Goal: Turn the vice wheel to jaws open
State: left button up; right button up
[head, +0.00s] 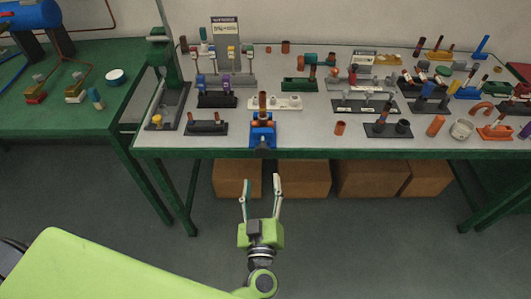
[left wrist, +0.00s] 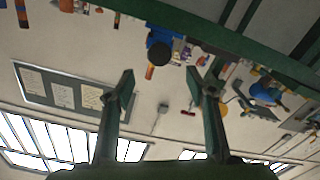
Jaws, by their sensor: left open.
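The blue vice (head: 262,134) is fixed at the front edge of the workbench, with a copper-coloured cylinder (head: 262,103) standing upright at it. In the left wrist view the blue vice (left wrist: 153,36) shows near the top middle, with a dark round part (left wrist: 158,53), apparently its wheel, facing the camera. My left gripper (head: 261,180) is open and empty in front of the bench, below the vice and apart from it. In the left wrist view my left gripper (left wrist: 160,82) has its fingers spread, with the dark round part beyond them. The jaw gap is too small to judge. My right gripper is out of view.
The workbench (head: 320,130) carries several fittings and stands, including a black stand (head: 207,127) left of the vice. Cardboard boxes (head: 303,178) lie under the bench. A green table (head: 60,118) stands at left. The floor before the bench is clear.

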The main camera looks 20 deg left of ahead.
aim_at(262, 154)
pick_arm(q)
jog(key=x, duration=1.1)
jog(key=shift+w+p, duration=0.1)
jog(key=shift+p, duration=0.3)
jog(key=shift+w+a+f, duration=0.1)
jog(key=shift+w+a, duration=0.05)
jog(key=shift+w, duration=0.35)
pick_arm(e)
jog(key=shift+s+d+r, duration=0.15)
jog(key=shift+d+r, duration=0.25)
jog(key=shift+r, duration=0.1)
pick_arm(q)
jog(key=c, duration=1)
jog(key=shift+c, duration=0.5)
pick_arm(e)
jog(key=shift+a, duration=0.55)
